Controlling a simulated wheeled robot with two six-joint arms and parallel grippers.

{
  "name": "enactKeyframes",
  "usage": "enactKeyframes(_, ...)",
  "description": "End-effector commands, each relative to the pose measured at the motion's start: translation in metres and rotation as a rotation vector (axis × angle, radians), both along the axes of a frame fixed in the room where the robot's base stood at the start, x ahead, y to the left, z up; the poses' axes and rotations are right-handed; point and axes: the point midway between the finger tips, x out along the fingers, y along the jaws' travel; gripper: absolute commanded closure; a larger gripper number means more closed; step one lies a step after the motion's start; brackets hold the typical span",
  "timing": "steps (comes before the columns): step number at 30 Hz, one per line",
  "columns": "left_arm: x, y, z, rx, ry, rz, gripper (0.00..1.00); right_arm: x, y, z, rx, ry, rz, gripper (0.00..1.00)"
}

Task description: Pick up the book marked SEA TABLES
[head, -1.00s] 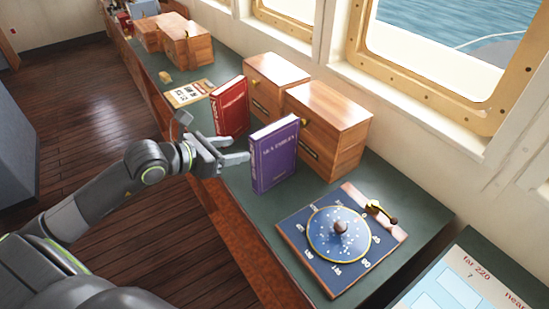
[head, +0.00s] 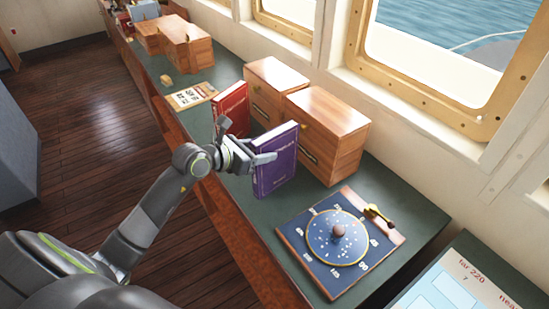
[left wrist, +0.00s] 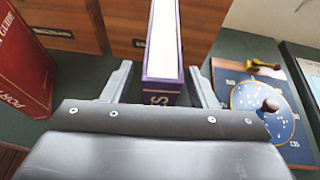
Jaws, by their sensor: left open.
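The purple book marked SEA TABLES (head: 277,172) stands upright on the dark green counter (head: 235,207). In the left wrist view the purple book (left wrist: 162,85) shows its spine edge and white page block between my two fingers. My left gripper (head: 248,146) is open, at the near left side of the book, with one finger in front of its cover. In the left wrist view my left gripper (left wrist: 159,72) has a finger on each side of the book, with a small gap visible. My right gripper is not in view.
A red book (head: 230,105) stands just behind the gripper, left of the purple one. Wooden boxes (head: 328,115) stand behind, by the windows. A blue star dial board (head: 338,240) lies to the right. A card (head: 190,95) lies further back.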

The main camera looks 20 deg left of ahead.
Motion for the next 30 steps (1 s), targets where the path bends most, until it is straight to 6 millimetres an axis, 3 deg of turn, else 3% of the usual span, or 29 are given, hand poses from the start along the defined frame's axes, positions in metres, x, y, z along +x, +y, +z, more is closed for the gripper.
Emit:
enactKeyframes(6, 0.017, -0.008, -0.007, -0.001, -0.001, 0.0, 0.47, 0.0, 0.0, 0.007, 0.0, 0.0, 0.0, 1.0)
enactKeyframes(14, 0.018, -0.008, -0.008, 0.001, 0.0, 0.0, 0.47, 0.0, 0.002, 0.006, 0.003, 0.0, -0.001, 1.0)
enactKeyframes(26, 0.018, -0.008, -0.008, 0.001, -0.001, 0.001, 1.0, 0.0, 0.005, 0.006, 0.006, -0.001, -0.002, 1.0)
enactKeyframes(30, 0.018, -0.008, -0.008, 0.001, -0.001, 0.001, 1.0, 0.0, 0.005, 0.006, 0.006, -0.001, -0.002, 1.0)
